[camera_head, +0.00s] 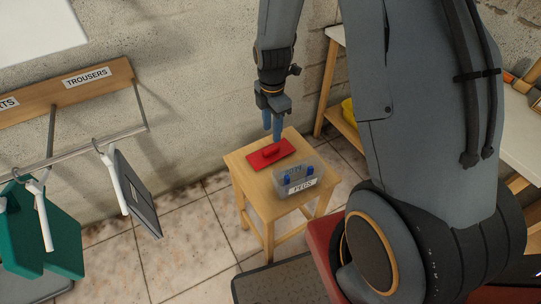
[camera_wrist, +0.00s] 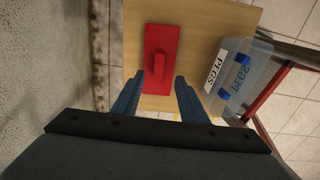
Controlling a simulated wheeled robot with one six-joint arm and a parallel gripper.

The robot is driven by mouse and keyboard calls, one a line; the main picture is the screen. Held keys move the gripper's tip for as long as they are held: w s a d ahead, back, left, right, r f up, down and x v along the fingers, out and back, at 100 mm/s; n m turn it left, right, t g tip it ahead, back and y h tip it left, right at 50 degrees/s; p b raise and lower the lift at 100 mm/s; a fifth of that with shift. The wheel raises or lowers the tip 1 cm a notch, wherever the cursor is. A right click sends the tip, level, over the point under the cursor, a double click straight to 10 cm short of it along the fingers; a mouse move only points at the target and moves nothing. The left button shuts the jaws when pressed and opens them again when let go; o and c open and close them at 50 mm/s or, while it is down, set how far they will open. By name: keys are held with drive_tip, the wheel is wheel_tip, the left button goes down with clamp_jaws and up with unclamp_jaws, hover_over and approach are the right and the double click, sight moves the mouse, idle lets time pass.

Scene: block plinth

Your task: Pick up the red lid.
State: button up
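The red lid (camera_head: 270,154) lies flat on the small wooden stool (camera_head: 263,211), with a raised red handle in its middle. In the wrist view the red lid (camera_wrist: 161,50) is ahead of my gripper, its handle upright in the picture. My gripper (camera_head: 272,132) points down above the stool, close to the lid. In the wrist view my gripper (camera_wrist: 161,82) has its two blue fingers apart with nothing between them. Its fingertips line up around the near end of the handle, but I cannot tell the height gap.
A clear box labelled PEGS (camera_head: 296,181) with blue clips stands on the stool beside the lid. The wall (camera_wrist: 50,60) is close on the left in the wrist view. A clothes rail (camera_head: 75,152) with hangers is at the left; a shelf with a yellow item (camera_head: 349,111) is behind.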

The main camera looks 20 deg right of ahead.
sight(271, 148)
drive_tip(key=shift+w+f, duration=0.15)
drive_tip(key=shift+f, duration=0.55)
drive_tip(key=shift+a+f+p, duration=0.15)
drive_tip(key=shift+f+p, duration=0.65)
drive_tip(key=shift+f, duration=2.75)
clamp_jaws()
